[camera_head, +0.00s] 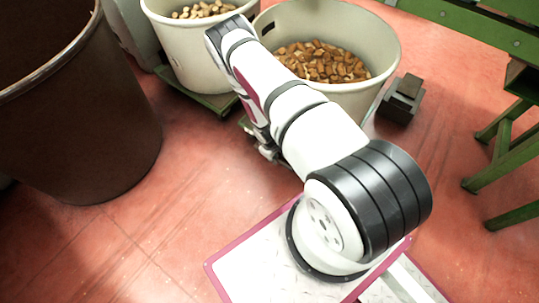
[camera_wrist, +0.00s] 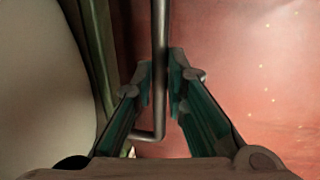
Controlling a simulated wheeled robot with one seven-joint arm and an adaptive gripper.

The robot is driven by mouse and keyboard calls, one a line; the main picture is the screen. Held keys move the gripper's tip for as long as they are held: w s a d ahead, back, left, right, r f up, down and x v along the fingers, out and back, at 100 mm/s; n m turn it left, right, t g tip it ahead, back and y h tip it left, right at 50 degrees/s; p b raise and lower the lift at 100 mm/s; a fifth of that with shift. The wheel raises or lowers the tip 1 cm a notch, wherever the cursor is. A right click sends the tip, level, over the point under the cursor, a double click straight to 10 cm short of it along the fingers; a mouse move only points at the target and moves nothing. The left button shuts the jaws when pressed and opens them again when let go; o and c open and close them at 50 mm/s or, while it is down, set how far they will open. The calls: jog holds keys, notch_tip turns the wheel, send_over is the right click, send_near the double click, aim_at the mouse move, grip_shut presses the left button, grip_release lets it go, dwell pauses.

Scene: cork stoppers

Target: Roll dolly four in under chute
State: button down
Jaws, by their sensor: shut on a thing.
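My gripper (camera_head: 268,150) is low beside the right cream bin (camera_head: 385,50), which holds brown corks. In the wrist view my gripper (camera_wrist: 168,78) is shut on a grey metal bar handle (camera_wrist: 160,30), with a finger on each side. The handle bends at its lower end, close to a green dolly edge (camera_wrist: 88,35) and the cream bin wall (camera_wrist: 40,70). In the head view my arm hides most of this dolly. No number shows on it, and I cannot make out a chute.
Another cream bin (camera_head: 190,55) with pale corks stands on a green dolly (camera_head: 218,103) to the left. A large dark brown bin (camera_head: 80,130) fills the far left. A dark block (camera_head: 402,98) lies right of the right bin. Green framework (camera_head: 480,30) stands at right. Red floor (camera_head: 150,235) is open in front.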

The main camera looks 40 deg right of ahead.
jog(key=shift+d, duration=0.35)
jog(key=c, duration=1.6)
grip_release()
jog(key=shift+w, duration=0.1)
jog(key=shift+a+r, duration=0.1)
jog(key=shift+a+r, duration=0.1)
jog(key=shift+r, duration=0.25)
notch_tip(320, 180, up, 11)
jog(key=a, duration=0.2)
jog(key=shift+s, duration=0.4)
